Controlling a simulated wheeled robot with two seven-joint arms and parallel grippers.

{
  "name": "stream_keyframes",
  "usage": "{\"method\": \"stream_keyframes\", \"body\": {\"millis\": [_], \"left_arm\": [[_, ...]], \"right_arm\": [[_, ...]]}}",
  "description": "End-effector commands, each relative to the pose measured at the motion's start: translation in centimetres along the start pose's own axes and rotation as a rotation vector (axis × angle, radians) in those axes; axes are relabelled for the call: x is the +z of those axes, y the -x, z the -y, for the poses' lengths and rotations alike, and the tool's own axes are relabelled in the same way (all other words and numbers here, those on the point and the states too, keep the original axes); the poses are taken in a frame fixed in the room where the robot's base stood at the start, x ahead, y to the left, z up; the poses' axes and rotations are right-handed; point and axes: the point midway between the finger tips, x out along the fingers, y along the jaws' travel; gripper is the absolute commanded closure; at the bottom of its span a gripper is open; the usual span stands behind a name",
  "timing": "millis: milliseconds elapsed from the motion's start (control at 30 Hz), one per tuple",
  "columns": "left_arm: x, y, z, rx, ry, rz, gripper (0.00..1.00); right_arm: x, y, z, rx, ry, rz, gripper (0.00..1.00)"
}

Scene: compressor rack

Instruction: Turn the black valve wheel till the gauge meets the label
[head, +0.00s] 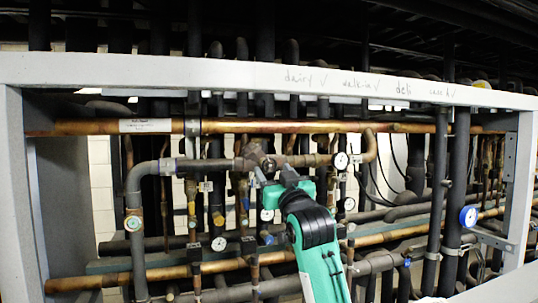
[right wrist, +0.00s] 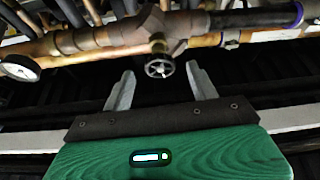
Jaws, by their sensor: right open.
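The valve wheel (right wrist: 159,68) is small, dark-rimmed and spoked, on a brass stem below a pipe in the right wrist view. My right gripper (right wrist: 160,76) is open, with one finger on each side of the wheel and visible gaps between. In the head view the right gripper (head: 274,176) reaches up to the brass valve body (head: 256,157); the wheel cannot be made out clearly there. A round white gauge (head: 341,160) sits right of the valve on that pipe; a gauge also shows in the right wrist view (right wrist: 20,68). Its reading is too small to tell. My left gripper is out of view.
A white label (head: 145,125) with unreadable print is on the upper copper pipe (head: 350,126). A grey frame beam (head: 200,74) with handwriting crosses above. Several other gauges, including a blue-rimmed one (head: 468,216), and dense pipes surround my arm.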

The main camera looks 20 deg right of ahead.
Motion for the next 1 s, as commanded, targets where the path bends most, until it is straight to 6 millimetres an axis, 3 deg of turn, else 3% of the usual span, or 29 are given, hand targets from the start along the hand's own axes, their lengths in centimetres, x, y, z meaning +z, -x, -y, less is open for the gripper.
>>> {"method": "stream_keyframes", "body": {"millis": [100, 300, 667, 767, 900, 1000], "left_arm": [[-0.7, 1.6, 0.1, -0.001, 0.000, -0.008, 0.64], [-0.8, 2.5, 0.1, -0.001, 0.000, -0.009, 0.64], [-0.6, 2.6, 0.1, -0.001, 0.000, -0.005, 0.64], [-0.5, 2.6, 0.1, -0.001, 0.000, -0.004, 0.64], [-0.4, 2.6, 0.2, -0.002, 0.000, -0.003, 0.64], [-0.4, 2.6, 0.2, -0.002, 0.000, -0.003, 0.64]], "right_arm": [[-0.3, -2.1, 0.0, 0.000, 0.000, 0.003, 0.41], [-0.1, -3.9, 0.0, 0.000, 0.001, 0.001, 0.41], [0.1, -4.3, 0.0, 0.000, 0.001, 0.000, 0.41], [0.1, -4.2, 0.0, 0.000, 0.001, 0.000, 0.54], [0.1, -4.2, 0.0, 0.000, 0.001, 0.001, 0.82], [0.1, -4.2, 0.0, 0.000, 0.001, 0.001, 0.85]]}}
